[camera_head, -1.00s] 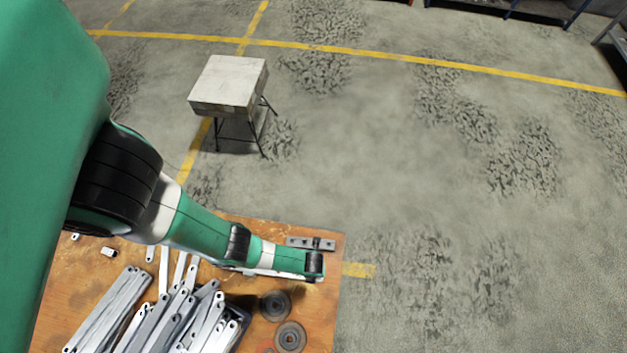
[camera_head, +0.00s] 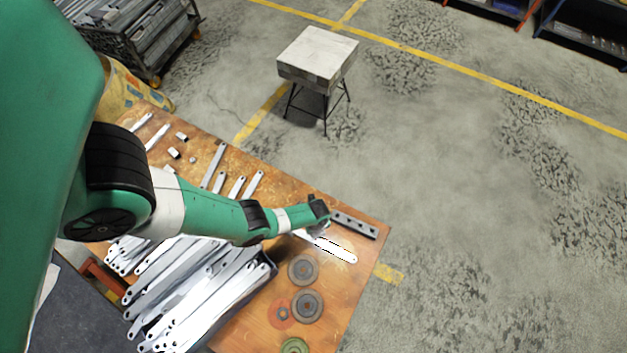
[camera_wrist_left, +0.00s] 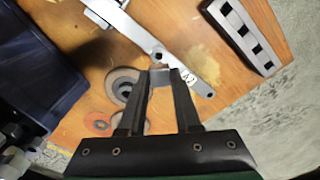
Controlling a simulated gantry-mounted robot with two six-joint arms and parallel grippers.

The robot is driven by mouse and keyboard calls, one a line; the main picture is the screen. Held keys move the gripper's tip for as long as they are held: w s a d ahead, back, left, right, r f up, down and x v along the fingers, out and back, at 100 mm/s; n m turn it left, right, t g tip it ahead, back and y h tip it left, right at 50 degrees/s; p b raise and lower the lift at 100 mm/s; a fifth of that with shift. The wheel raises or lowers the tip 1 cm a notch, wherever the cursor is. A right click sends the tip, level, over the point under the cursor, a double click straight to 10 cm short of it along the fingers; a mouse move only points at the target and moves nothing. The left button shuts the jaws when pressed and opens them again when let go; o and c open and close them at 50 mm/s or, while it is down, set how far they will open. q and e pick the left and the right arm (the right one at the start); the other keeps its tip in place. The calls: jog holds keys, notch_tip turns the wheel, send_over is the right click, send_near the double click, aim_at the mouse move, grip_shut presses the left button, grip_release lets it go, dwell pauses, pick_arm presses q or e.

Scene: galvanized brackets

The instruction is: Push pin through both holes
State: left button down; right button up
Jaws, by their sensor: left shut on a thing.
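In the left wrist view, a galvanized flat bracket (camera_wrist_left: 198,85) marked A2 lies on the wooden table, with a hole at its near end. A second galvanized strip (camera_wrist_left: 120,28) extends from it toward the upper left and seems to overlap it, with a dark hole near the overlap. My left gripper (camera_wrist_left: 159,76) is shut on a small grey piece (camera_wrist_left: 160,72), probably the pin, just beside that hole. Whether the piece touches the brackets is unclear. In the head view, my left gripper is mostly hidden by its arm, near the bracket (camera_head: 338,249). My right gripper is not in view.
A dark slotted bar (camera_head: 354,223) lies behind the bracket, near the table's far edge. Round discs (camera_head: 303,270) (camera_head: 307,306) lie in front. A dark bin (camera_wrist_left: 35,70) of metal strips stands left. Small blocks and loose strips lie at the table's back left.

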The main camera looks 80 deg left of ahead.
pick_arm(q)
jog(key=shift+d+f, duration=0.1)
jog(key=shift+f, duration=0.05)
jog(key=shift+s+f, duration=0.1)
jog(key=shift+f, duration=0.1)
jog(key=shift+f+b, duration=0.55)
jog(key=shift+b, duration=0.2)
jog(key=shift+f+b, duration=1.4)
jog(key=shift+f+b, duration=1.65)
jog(key=shift+b, duration=0.05)
jog(key=c, duration=0.5)
grip_release()
